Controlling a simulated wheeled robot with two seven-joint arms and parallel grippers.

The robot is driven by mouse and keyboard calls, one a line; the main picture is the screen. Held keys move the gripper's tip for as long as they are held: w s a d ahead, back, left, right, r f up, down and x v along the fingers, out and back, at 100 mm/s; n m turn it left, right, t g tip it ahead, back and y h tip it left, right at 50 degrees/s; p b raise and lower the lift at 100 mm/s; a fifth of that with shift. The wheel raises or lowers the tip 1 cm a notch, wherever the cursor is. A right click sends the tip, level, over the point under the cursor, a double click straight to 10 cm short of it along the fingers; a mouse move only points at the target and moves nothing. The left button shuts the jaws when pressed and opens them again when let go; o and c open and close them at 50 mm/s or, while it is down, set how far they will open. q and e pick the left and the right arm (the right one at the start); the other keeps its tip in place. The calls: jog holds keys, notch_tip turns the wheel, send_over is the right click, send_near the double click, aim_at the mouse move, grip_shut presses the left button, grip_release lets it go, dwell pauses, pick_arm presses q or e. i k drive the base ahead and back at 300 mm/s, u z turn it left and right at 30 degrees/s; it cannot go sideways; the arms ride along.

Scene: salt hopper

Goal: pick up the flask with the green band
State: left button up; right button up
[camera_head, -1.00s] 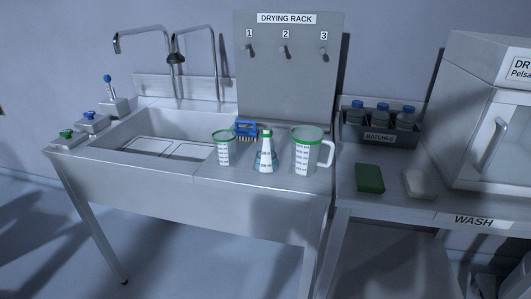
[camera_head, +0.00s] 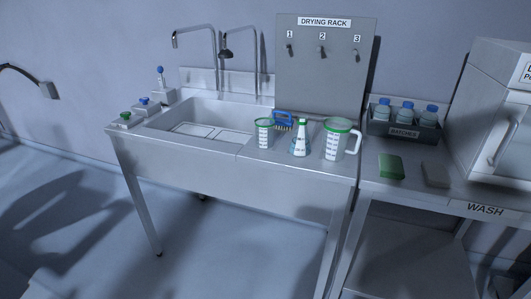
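The flask with the green band (camera_head: 300,139) is a small conical vessel with a white label. It stands upright on the steel counter right of the sink. A beaker with a green rim (camera_head: 264,134) stands to its left. A larger jug with a green rim and a handle (camera_head: 337,140) stands to its right. Neither of my grippers shows in the view.
The sink basin (camera_head: 190,121) with two taps lies left. A blue brush (camera_head: 283,121) is behind the flask. The drying rack (camera_head: 322,66) stands behind. The floor in front is clear.

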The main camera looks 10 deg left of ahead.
aim_at(300, 145)
jog(key=u, duration=0.35)
jog(key=k, duration=0.75)
jog(key=z, duration=0.9)
jog(key=i, duration=1.95)
jog(key=u, duration=0.75)
jog(key=i, duration=0.35)
jog(key=u, duration=0.1)
